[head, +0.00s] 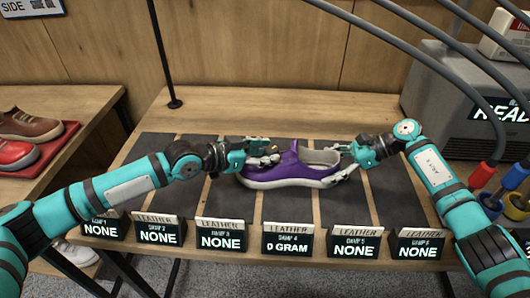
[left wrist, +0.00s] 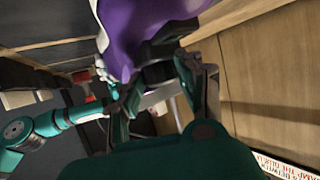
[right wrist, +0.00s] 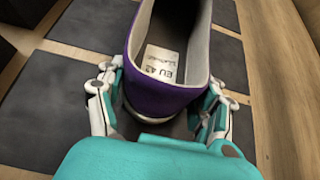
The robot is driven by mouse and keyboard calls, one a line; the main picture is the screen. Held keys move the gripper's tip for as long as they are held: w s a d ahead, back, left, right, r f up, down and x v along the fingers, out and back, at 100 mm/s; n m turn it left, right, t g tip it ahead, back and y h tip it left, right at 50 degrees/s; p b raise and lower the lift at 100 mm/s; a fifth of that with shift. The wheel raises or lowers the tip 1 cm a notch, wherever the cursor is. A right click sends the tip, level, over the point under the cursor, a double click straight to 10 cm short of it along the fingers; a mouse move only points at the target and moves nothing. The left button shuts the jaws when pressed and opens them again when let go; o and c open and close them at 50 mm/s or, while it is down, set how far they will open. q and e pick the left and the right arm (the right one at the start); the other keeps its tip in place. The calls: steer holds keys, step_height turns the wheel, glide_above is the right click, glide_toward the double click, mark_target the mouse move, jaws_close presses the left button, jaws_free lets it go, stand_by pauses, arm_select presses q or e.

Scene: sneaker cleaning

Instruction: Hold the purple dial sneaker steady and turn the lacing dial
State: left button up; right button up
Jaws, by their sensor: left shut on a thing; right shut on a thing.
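The purple sneaker (head: 290,172) with a white sole sits on the dark mat of the bench, toe to the left and heel to the right. My right gripper (head: 350,158) is shut on its heel; in the right wrist view the fingers sit on both sides of the heel (right wrist: 165,98). My left gripper (head: 268,156) is at the front upper of the shoe, with its fingers closed around a dark part that appears to be the lacing dial (left wrist: 158,72). The dial is mostly hidden by the fingers, and its turn angle cannot be told.
Several label stands, one reading "0 GRAM" (head: 287,240), line the bench's front edge. A thin black post (head: 165,60) stands at the back left. A grey machine (head: 440,100) and colored tools (head: 487,175) are at right. Other shoes (head: 28,125) lie on a left table.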

arm_select(q)
steer(key=shift+s+f, duration=0.1)
steer(key=shift+f, duration=0.05)
steer(key=o, duration=0.9)
steer(key=v, duration=1.2)
